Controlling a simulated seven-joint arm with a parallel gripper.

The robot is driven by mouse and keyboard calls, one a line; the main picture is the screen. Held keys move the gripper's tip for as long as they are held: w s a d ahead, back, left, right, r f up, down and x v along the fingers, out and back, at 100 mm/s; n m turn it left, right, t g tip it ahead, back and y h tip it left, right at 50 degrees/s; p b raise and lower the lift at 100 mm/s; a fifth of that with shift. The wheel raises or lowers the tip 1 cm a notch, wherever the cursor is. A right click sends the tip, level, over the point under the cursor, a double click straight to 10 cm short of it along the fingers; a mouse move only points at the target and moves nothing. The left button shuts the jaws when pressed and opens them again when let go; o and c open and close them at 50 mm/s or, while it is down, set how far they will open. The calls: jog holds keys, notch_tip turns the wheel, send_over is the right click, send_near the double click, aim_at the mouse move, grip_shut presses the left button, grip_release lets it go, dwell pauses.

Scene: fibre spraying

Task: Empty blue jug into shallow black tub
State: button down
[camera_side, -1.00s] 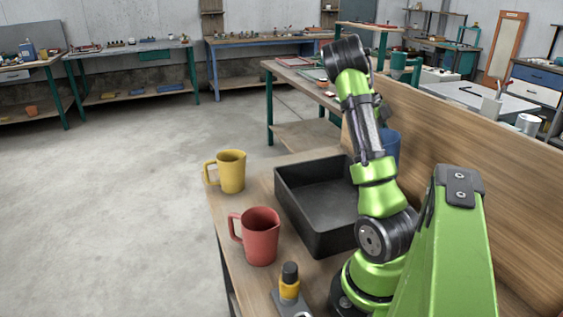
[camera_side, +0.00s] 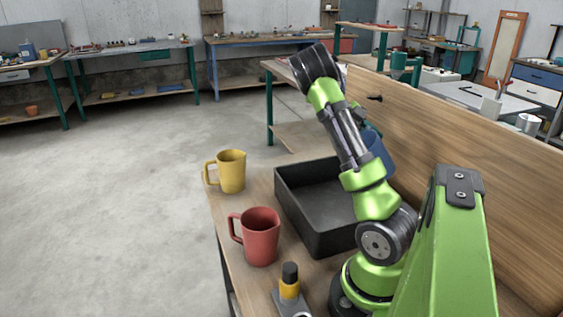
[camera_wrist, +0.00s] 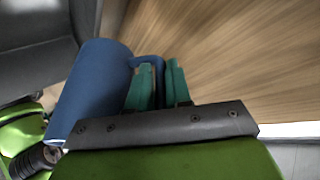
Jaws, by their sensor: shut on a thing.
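The blue jug (camera_side: 379,153) is mostly hidden behind my arm in the side view, raised near the right back corner of the shallow black tub (camera_side: 308,226). In the wrist view the blue jug (camera_wrist: 92,88) lies left of my gripper (camera_wrist: 160,75), whose green fingers are shut on its handle. The jug looks tilted in the side view. The tub (camera_wrist: 38,50) shows at the upper left of the wrist view. Its visible floor in the side view looks bare; its right part is hidden by my arm.
A red jug (camera_side: 261,237) and a yellow jug (camera_side: 232,172) stand on the bench left of the tub. A black and yellow device (camera_side: 290,285) stands at the front. A wooden panel (camera_side: 450,150) runs along the bench's right side.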

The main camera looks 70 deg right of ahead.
jog(key=shift+w+a+g, duration=0.15)
jog(key=shift+w+g, duration=0.1)
jog(key=shift+g, duration=0.55)
jog(key=shift+w+a+r+g+h, duration=0.1)
jog(key=shift+w+r+g+h, duration=0.05)
jog(key=shift+r+g+h, duration=0.5)
dwell(0.5)
jog(key=shift+w+a+g+h, duration=0.15)
jog(key=shift+w+g+h, duration=0.15)
jog(key=shift+g, duration=0.55)
jog(key=shift+w+a+f+g+h, duration=0.15)
jog(key=shift+f+g+h, duration=0.1)
jog(key=shift+f+g, duration=0.25)
jog(key=shift+w+a+f+g+h, duration=0.1)
jog(key=shift+w+f+g+h, duration=0.1)
jog(key=shift+f+g, duration=0.25)
dwell(0.5)
jog(key=shift+w+a+f+m+g+h, duration=0.15)
jog(key=shift+w+a+g+h, duration=0.1)
jog(key=shift+w+g, duration=0.2)
jog(key=shift+w+a+f+m+g+h, duration=0.15)
jog(key=shift+w+a+g, duration=0.15)
jog(key=shift+w, duration=0.15)
dwell(0.5)
jog(key=shift+w+a+r+g+h+b, duration=0.2)
jog(key=shift+w+r+g+h+b, duration=0.2)
jog(key=shift+r+g, duration=0.3)
dwell(0.6)
